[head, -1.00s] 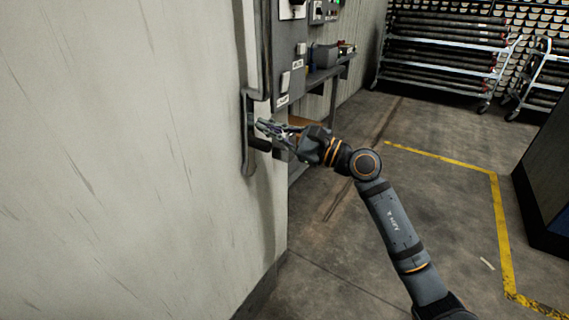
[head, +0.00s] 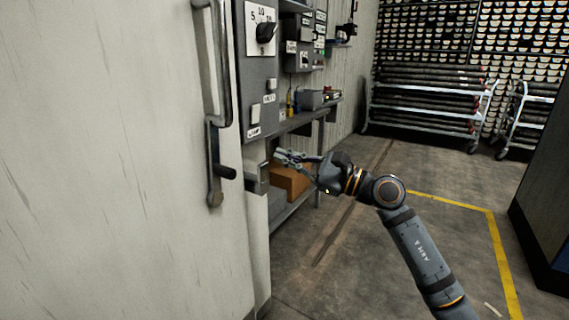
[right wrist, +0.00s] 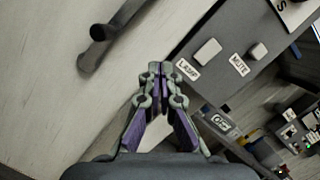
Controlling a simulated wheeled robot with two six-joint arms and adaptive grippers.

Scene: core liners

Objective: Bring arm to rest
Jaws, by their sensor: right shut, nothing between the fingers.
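My right gripper (head: 279,156) is out in front of me, to the right of the pale door's handle (head: 214,160) and apart from it in the head view. In the right wrist view its fingertips (right wrist: 160,68) are together with nothing between them. The dark handle shows at the upper left of that view (right wrist: 100,32). My right arm (head: 420,255) reaches up from the lower right. My left gripper is in neither current view.
A large pale door or panel (head: 110,160) fills the left. A grey control box (head: 258,80) with a dial and switches is beside it. A shelf (head: 310,118) holds small items, with a brown box (head: 290,180) below. Loaded racks (head: 425,105) stand behind. Floor (head: 350,270) is clear.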

